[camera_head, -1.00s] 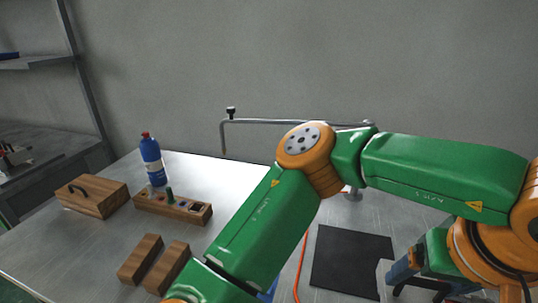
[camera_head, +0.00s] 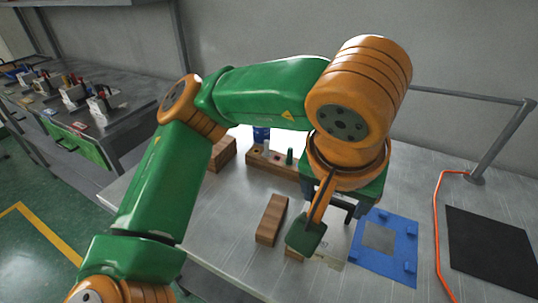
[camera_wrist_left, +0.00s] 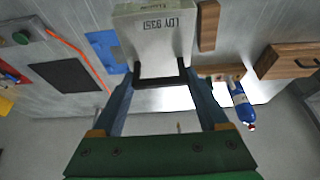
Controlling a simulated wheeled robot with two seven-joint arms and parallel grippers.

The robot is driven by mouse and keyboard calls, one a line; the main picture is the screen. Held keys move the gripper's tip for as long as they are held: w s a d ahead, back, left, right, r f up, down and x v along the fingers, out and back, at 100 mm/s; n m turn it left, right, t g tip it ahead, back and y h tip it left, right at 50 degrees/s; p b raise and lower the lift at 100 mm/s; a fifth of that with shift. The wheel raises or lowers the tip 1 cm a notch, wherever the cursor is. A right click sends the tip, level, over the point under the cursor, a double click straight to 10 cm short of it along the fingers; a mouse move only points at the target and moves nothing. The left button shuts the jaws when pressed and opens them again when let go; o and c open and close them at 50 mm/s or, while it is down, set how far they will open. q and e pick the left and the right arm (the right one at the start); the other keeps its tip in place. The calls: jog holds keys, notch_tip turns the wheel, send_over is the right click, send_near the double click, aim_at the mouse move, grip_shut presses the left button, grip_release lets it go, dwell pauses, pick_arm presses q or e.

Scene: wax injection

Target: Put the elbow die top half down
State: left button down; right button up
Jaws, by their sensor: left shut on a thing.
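My left gripper (camera_head: 343,207) is shut on the elbow die top half, a pale grey metal block. In the left wrist view the block (camera_wrist_left: 158,42) sits between the two fingers of the gripper (camera_wrist_left: 162,76), its lettered face showing. In the head view the block (camera_head: 335,246) is partly hidden behind my wrist and gripper. It is just left of the blue mat (camera_head: 363,258). I cannot tell whether it touches the table. My right gripper is out of view.
A wooden block (camera_head: 271,220) lies left of the gripper. A wooden rack (camera_head: 262,171) and a wooden box (camera_head: 222,153) stand behind, with a blue bottle (camera_wrist_left: 241,104). An orange cable (camera_head: 437,225) and a black mat (camera_head: 490,247) lie right. The table front is clear.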

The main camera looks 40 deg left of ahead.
pick_arm(q)
jog(key=w+a+f, duration=0.2)
jog(key=a+f, duration=0.3)
jog(key=f, duration=0.1)
jog(key=w+a+f+p, duration=0.1)
jog(key=w+a+f, duration=0.2)
jog(key=a+f, duration=0.3)
jog(key=shift+w+f, duration=0.25)
jog(key=shift+f, duration=0.4)
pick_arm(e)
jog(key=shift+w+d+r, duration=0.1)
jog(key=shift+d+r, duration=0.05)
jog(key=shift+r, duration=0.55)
pick_arm(q)
jog(key=shift+f, duration=0.2)
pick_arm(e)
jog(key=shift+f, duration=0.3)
